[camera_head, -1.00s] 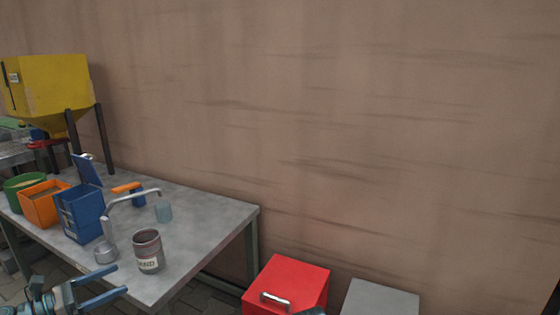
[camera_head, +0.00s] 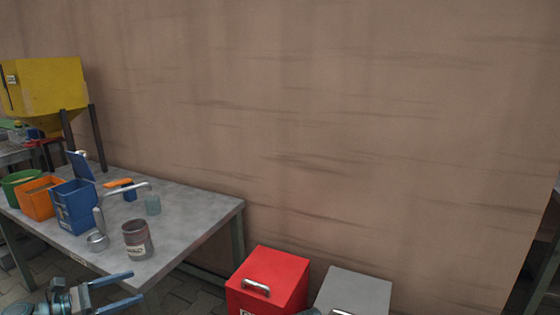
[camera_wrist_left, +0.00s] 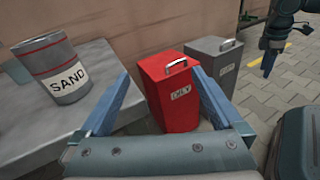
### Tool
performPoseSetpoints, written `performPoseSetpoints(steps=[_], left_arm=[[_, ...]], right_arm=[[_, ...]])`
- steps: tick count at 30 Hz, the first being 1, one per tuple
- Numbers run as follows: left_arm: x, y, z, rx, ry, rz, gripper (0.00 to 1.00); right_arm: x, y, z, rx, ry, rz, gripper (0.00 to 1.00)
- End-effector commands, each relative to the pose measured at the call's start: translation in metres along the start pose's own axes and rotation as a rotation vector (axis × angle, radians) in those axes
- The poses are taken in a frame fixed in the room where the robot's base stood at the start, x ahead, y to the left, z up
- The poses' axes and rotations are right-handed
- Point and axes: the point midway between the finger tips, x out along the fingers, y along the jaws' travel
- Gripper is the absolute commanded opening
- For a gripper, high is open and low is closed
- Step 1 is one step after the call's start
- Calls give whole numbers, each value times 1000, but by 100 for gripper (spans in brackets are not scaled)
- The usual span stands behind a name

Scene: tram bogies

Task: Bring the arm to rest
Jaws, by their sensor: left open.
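My left gripper (camera_head: 130,290) is at the lower left of the head view, in front of the table's near edge, its two blue fingers apart with nothing between them. In the left wrist view its blue fingers (camera_wrist_left: 160,105) spread on either side of the red bin behind them.
A yellow hopper (camera_head: 45,85) stands behind.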

Motion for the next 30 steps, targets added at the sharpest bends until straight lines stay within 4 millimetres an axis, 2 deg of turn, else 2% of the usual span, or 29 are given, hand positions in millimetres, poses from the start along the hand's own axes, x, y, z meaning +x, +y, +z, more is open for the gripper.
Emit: performPoseSetpoints(steps=[5,11,14,18,21,25,30], left_arm=[[35,-18,-10,77,75,-74,100],[86,-51,-30,222,197,-210,100],[116,-78,-43,334,272,-317,100],[160,-131,-66,565,390,-538,100],[183,-168,-83,753,460,-717,100],[200,-214,-100,1009,520,-964,100],[209,-260,-114,1346,549,-1301,100]], right_arm=[[-3,0,0,0,0,0,50],[-7,1,0,0,0,0,50],[-10,1,1,0,0,1,50],[-16,2,1,0,-1,1,50],[-20,2,1,-1,-1,1,50],[-25,3,2,-1,-1,1,50],[-31,4,2,-1,-1,2,50]])
